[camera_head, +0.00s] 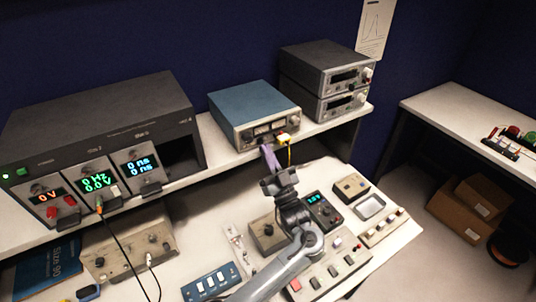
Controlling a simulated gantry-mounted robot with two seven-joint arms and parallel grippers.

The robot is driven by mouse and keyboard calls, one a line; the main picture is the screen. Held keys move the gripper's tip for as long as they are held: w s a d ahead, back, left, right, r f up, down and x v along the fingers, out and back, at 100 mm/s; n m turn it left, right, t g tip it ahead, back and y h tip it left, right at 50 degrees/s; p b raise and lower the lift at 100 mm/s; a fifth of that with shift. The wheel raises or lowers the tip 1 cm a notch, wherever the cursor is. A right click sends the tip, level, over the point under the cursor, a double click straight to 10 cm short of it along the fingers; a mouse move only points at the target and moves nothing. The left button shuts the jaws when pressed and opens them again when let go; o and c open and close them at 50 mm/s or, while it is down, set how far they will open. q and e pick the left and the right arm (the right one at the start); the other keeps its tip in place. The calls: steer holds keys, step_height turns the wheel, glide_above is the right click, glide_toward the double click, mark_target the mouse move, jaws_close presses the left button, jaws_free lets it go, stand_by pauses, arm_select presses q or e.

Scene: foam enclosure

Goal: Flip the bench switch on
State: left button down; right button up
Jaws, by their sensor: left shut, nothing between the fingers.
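My left gripper (267,154) reaches up from the bottom of the head view. Its fingers are shut and empty, in front of the lower front of a blue-topped instrument (254,107) on the shelf. I cannot tell whether they touch it. I cannot tell which control is the bench switch. A panel with a red button and several dark switches (329,273) lies on the bench, partly behind my arm. A blue switch box (211,284) lies left of it.
A large dark instrument (108,128) with lit displays stands at the left of the shelf. Two stacked grey units (325,78) stand at the right. Cables hang at the left.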

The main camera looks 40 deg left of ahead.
arm_select(q)
steer(key=shift+w+a+f+y+b, duration=0.1)
steer(key=shift+a+y+b, duration=0.35)
steer(key=shift+b, duration=0.5)
steer(key=shift+d+f, duration=0.15)
steer(key=shift+d, duration=0.05)
steer(key=shift+d+f+b, duration=0.15)
steer(key=shift+f+b, duration=0.1)
steer(key=shift+b, duration=0.05)
steer(key=b+v, duration=0.5)
steer(key=v, duration=0.5)
steer(key=shift+r, duration=0.15)
